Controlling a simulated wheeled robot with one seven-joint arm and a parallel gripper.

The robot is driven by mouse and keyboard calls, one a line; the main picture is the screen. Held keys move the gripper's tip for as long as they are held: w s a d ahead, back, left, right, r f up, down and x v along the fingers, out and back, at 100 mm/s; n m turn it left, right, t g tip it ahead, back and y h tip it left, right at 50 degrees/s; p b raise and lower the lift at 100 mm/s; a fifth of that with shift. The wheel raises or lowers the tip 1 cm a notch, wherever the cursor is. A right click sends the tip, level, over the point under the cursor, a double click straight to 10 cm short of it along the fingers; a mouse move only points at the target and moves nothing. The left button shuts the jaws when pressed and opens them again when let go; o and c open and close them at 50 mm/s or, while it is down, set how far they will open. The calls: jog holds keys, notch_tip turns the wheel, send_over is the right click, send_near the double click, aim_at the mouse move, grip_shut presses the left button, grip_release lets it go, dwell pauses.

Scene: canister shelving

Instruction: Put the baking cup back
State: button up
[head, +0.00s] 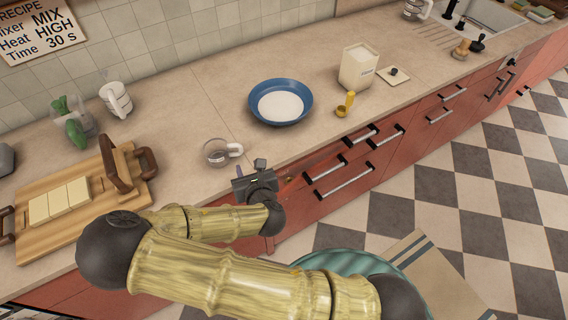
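A clear glass cup with a white handle (217,152), which seems to be the baking cup, stands upright on the counter near its front edge. My gripper (250,169) is just right of and in front of this cup, near the counter's front edge. Its two fingertips show apart with a gap between them, and nothing shows held. Which of the two the task means is not certain.
A blue bowl of white powder (282,103), a yellow scoop (345,104), a white canister (359,68) and its lid (393,75) are to the right. A wooden board (75,230) with pale blocks lies left. The counter (180,110) is clear behind the glass cup.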

jog(key=d+f+m+g+h, duration=0.1)
jog(key=d+m+g+h, duration=0.4)
jog(key=d+m, duration=1.15)
jog(key=s+d+r+m+g, duration=0.2)
jog(key=s+d+r+m, duration=0.2)
jog(key=r+m, duration=0.3)
jog(key=s+d+r+m+g, duration=0.3)
jog(key=s+d+r+m, duration=0.2)
jog(key=m, duration=1.1)
jog(key=shift+r, duration=0.85)
